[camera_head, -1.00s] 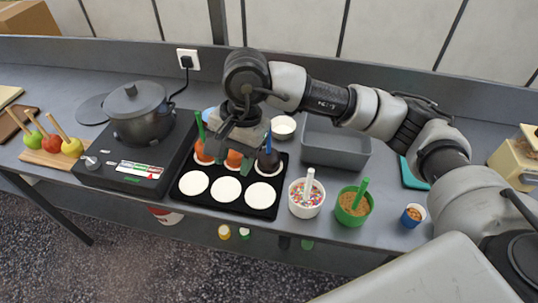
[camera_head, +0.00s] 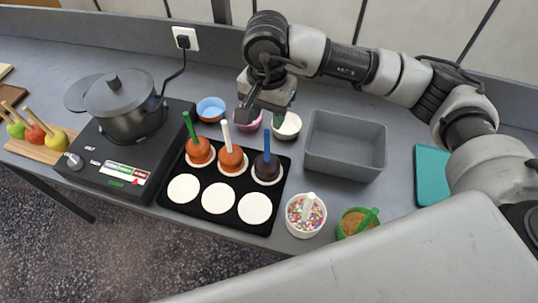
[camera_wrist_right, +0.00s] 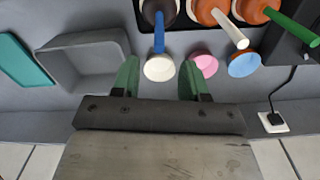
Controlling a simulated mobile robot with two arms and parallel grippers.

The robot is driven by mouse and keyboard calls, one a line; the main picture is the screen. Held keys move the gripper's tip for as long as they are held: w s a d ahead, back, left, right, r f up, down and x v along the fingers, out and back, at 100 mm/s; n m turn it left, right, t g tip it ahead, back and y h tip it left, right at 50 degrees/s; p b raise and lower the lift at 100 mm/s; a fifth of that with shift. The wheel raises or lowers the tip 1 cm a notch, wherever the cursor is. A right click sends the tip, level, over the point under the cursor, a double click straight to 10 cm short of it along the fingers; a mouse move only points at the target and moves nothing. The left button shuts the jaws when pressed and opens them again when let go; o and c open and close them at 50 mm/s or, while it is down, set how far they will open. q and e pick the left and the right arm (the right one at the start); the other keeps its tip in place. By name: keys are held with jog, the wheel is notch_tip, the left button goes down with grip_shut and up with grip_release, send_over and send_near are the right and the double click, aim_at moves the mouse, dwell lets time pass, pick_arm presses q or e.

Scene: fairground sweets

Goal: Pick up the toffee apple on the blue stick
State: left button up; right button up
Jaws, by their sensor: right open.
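The toffee apple on the blue stick (camera_head: 267,168) has a dark coating. It stands stick-up on a white round at the back right of the black tray (camera_head: 233,228). In the right wrist view, the dark apple (camera_wrist_right: 153,14) is at the top centre, its blue stick pointing down between the finger lines. My right gripper (camera_head: 262,117) is open and empty, behind the apple on its wall side. In the right wrist view, its green fingers (camera_wrist_right: 159,78) are spread, apart from the stick. My left gripper is not in view.
Beside it stand orange-brown apples on a white stick (camera_head: 232,161) and a green stick (camera_head: 199,152). Blue (camera_head: 211,108), pink and white (camera_head: 288,127) bowls sit behind. A grey bin (camera_head: 345,146) is right; a hob with a pot (camera_head: 126,106) is left. Sprinkles (camera_head: 306,213) stand in front.

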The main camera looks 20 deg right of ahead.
aim_at(267, 160)
jog(key=shift+s+a+f, duration=0.1)
jog(key=shift+s+f, duration=0.05)
jog(key=shift+f, duration=0.3)
jog(key=shift+s+a+f, duration=0.1)
jog(key=shift+s+f, duration=0.05)
jog(key=shift+f, duration=0.3)
jog(key=shift+f+p, duration=0.65)
notch_tip(267, 160, down, 4)
jog(key=shift+r+p, duration=0.15)
jog(key=shift+p, duration=0.75)
jog(key=shift+f, duration=0.4)
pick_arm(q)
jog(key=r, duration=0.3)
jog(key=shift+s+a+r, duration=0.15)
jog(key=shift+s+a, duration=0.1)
pick_arm(e)
jog(key=shift+c, duration=0.2)
jog(key=c, duration=0.7)
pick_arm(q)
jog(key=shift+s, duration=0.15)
pick_arm(e)
grip_shut()
